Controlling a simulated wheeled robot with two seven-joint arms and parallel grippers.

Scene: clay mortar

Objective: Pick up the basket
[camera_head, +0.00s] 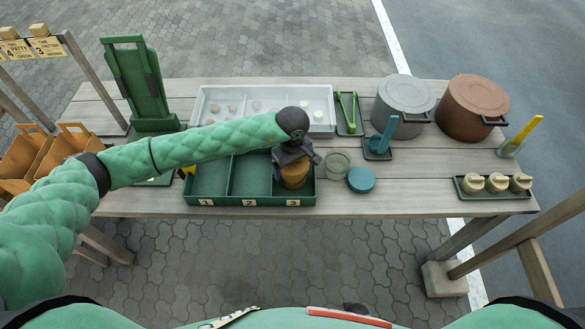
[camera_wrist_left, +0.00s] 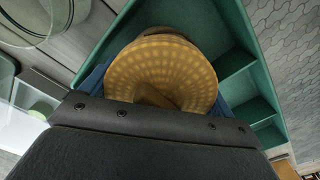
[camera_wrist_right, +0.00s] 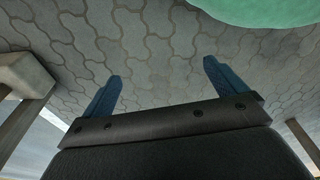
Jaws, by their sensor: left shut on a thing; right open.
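A round tan thing (camera_head: 294,177) with a dimpled surface, which I take for the basket, shows under my left gripper (camera_head: 292,156) in the head view. It is in or just over compartment 3 of the green divided tray (camera_head: 250,202). In the left wrist view the basket (camera_wrist_left: 162,72) fills the space between the blue fingers, which are shut on it. Its underside is hidden, so I cannot tell whether it touches the tray floor. My right gripper (camera_wrist_right: 162,75) is open and empty above the paving in the right wrist view.
A glass bowl (camera_head: 337,164) and a blue round lid (camera_head: 361,180) stand just right of the tray. A white bin (camera_head: 215,93) lies behind it. Two pots (camera_head: 404,100) stand at the back right, and brown carriers (camera_head: 70,141) at the left. The front right tabletop is partly clear.

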